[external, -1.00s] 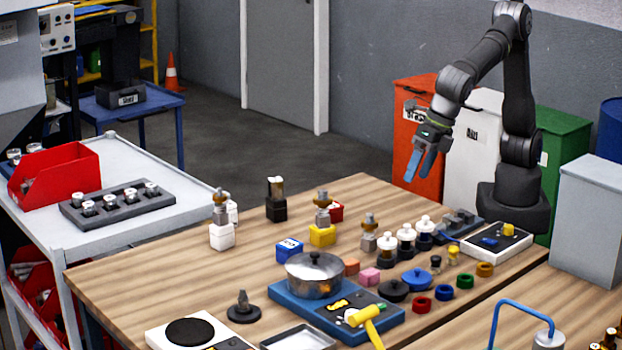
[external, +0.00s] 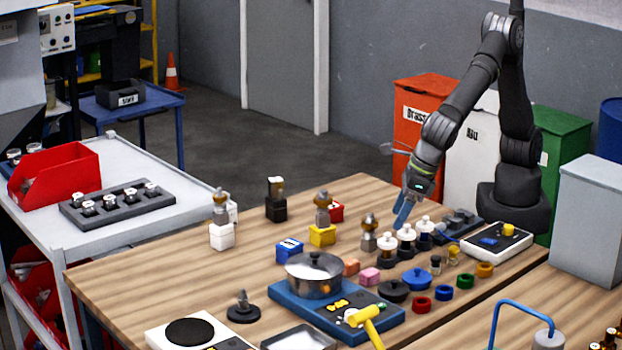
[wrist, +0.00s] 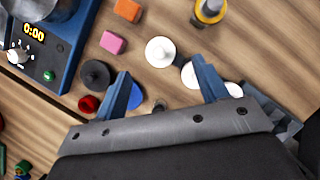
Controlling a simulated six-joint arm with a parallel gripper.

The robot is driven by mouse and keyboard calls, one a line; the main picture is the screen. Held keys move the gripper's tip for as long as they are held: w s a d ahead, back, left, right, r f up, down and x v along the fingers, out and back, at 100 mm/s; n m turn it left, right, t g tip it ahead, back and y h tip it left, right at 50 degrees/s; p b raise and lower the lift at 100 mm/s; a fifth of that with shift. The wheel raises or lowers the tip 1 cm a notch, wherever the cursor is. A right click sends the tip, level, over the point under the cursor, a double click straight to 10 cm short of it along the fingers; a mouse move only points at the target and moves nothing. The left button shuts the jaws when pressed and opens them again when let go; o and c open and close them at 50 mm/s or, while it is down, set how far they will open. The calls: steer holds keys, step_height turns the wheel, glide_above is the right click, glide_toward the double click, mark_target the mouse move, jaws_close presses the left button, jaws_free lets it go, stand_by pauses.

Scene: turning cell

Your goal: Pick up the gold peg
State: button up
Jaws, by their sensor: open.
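The gold peg (external: 453,254) is a small upright yellow-gold piece on the wooden table, beside a darker small peg (external: 436,264) and behind the coloured rings. My gripper (external: 401,216) has blue fingers and points down above the white-capped pieces, left of and higher than the gold peg. In the wrist view my gripper (wrist: 163,78) is open, with its fingers spread and nothing held between them. I cannot make out the gold peg in the wrist view; the gripper body covers the lower part.
White-capped pieces (external: 388,244) stand below my gripper. A blue lid (external: 417,280), a black disc (external: 393,290) and coloured rings (external: 465,281) lie in front of the pegs. A pot (external: 314,275) stands on a blue scale, left. A white-framed box (external: 497,240) is right.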

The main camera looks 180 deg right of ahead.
mark_target(388, 233)
steer(key=x, duration=0.6)
steer(key=shift+d+f, duration=0.2)
steer(key=shift+d, duration=0.1)
steer(key=shift+w+r, duration=0.1)
steer(key=shift+r, duration=0.05)
steer(key=c, duration=1.2)
